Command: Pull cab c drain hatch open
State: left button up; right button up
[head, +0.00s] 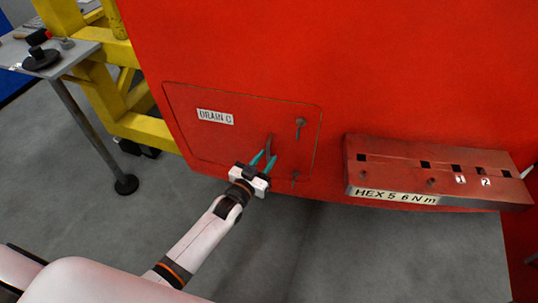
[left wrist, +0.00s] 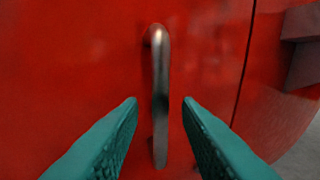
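The drain hatch (head: 190,145) is a red panel set in the red cab wall, with a label (head: 215,117) reading "DRAIN C". It looks flush with the wall. A grey metal bar handle (head: 268,143) stands upright on its right part, and the handle (left wrist: 160,95) also shows in the left wrist view. My left gripper (head: 264,160) is at the handle's lower part. Its teal fingers (left wrist: 160,115) are open, one on each side of the handle, with a gap on both sides. My right gripper is in neither view.
Two small latches sit near the hatch's right edge, an upper one (head: 300,127) and a lower one (head: 295,178). A red slotted ledge (head: 430,165) marked "HEX 5 6 Nm" juts out at right. A grey side table (head: 75,57) and yellow frame (head: 105,85) stand at left.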

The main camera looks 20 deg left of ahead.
pick_arm(q)
jog(key=shift+x, duration=1)
grip_shut()
jog(key=shift+s, duration=0.1)
